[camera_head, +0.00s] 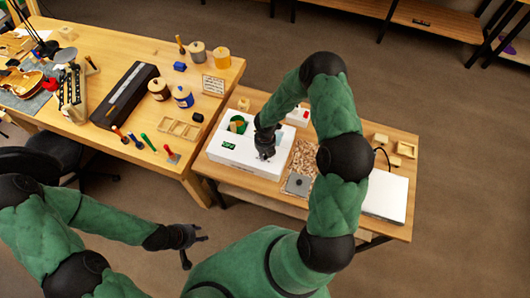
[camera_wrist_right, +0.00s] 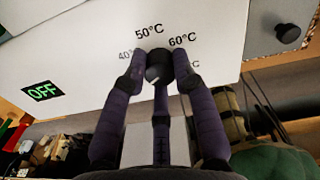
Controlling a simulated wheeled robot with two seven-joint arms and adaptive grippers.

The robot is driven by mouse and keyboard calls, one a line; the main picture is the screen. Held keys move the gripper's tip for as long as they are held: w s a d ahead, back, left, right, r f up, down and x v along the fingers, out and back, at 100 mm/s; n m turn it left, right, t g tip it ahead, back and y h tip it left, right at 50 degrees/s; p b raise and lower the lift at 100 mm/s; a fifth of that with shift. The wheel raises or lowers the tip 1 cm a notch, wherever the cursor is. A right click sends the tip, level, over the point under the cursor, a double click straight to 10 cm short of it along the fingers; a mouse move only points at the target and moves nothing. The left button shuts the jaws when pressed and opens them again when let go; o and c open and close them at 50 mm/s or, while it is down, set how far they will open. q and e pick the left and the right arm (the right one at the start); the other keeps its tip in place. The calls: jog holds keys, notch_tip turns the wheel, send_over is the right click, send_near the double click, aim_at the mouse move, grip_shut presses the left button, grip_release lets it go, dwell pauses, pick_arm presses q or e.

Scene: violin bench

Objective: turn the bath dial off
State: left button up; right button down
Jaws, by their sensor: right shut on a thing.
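The bath is a white box (camera_head: 222,157) on the smaller wooden table in the head view. Its white panel (camera_wrist_right: 95,65) fills much of the right wrist view, with a lit green OFF display (camera_wrist_right: 42,91). The black bath dial (camera_wrist_right: 157,63) has a white pointer mark and sits among temperature labels; 40, 50 and 60 °C show, and another is partly hidden. My right gripper (camera_wrist_right: 159,68) is shut on the dial, fingers around it; in the head view it is over the box (camera_head: 266,150). My left gripper (camera_head: 188,240) is open and empty, away from the bath.
A second black knob (camera_wrist_right: 288,32) is to the right of the dial. A tray of wood chips (camera_head: 303,158), a grey block (camera_head: 297,184) and a white panel (camera_head: 386,197) are right of the bath. The workbench (camera_head: 130,50) on the left holds tools and jars.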

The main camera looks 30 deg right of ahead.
aim_at(265, 155)
dwell(0.4)
jog(key=c, duration=1)
grip_release()
notch_tip(265, 155, up, 12)
jog(key=shift+a, duration=0.1)
